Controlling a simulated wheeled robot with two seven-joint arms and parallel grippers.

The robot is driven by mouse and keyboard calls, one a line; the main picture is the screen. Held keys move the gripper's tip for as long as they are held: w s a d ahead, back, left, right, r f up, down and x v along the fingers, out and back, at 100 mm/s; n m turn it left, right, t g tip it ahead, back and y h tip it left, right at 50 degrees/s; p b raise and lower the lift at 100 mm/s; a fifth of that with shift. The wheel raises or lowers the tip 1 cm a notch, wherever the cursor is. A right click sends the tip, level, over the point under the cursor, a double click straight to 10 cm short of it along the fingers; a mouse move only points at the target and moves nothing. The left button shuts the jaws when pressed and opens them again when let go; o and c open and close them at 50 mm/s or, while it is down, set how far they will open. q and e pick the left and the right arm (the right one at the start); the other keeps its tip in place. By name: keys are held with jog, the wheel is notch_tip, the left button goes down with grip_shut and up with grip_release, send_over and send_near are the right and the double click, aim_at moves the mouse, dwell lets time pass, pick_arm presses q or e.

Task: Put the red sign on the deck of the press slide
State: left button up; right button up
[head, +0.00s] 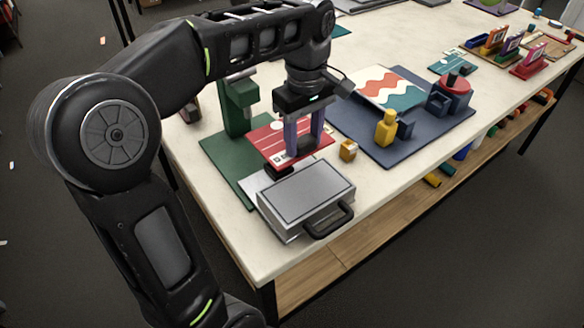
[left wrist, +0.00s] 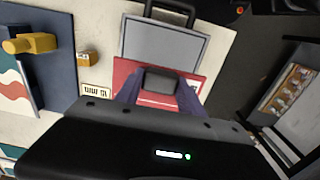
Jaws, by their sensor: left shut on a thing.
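The red sign (head: 262,138) is a flat red panel with white markings. It lies level beneath my left gripper (head: 304,150), whose two purple fingers are closed about a dark block on it. The left wrist view shows the sign (left wrist: 125,70) with the dark block (left wrist: 160,82) between the fingers. The press slide (head: 305,195) is a grey box with a flat deck and a black handle, just in front of the sign. Its deck (left wrist: 163,42) is bare. The gap between the sign and what is below it is hard to tell. My right gripper is out of view.
A green press frame (head: 236,115) stands behind the sign on a green base. A small orange block (head: 348,149) sits to the right. A dark blue board (head: 405,150) carries a yellow piece (head: 386,128) and a wavy patterned panel (head: 390,87). The table's front edge is near the slide.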

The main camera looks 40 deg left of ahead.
pick_arm(q)
notch_tip(320, 180, down, 5)
jog(key=b, duration=0.3)
jog(key=shift+f, duration=0.55)
notch_tip(320, 180, down, 3)
jog(key=shift+f, duration=0.4)
jog(key=shift+f, duration=0.1)
jog(key=o, duration=1.5)
jog(key=shift+c, duration=0.2)
